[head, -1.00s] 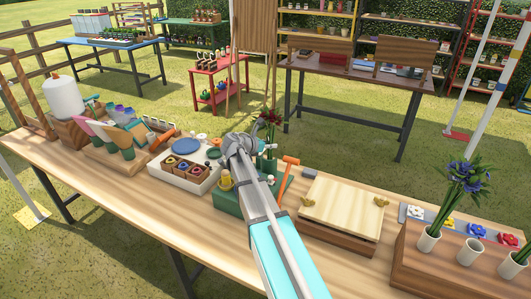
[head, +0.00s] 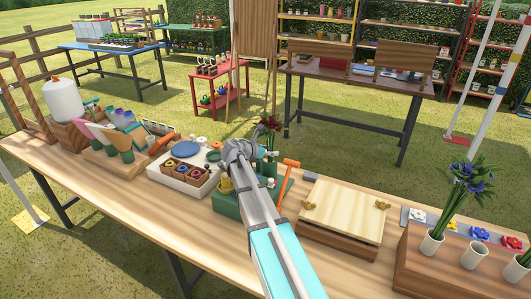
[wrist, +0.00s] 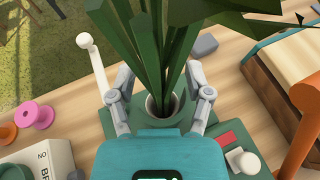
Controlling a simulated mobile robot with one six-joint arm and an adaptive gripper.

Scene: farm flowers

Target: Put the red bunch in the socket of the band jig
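The red bunch (head: 268,125) stands beyond my gripper in the head view, with dark red heads above green leaves. The jig also shows in the head view (head: 229,204), partly behind my arm. My gripper (wrist: 166,85) has one finger on each side of the stems, with gaps visible between fingers and stems. The flower heads are out of the wrist view, and the stem ends are hidden inside the socket.
An orange lever (head: 287,178) rises at the jig's right, near a wooden press board (head: 343,208). A wooden block (head: 440,270) with white vases and blue flowers stands at the right.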

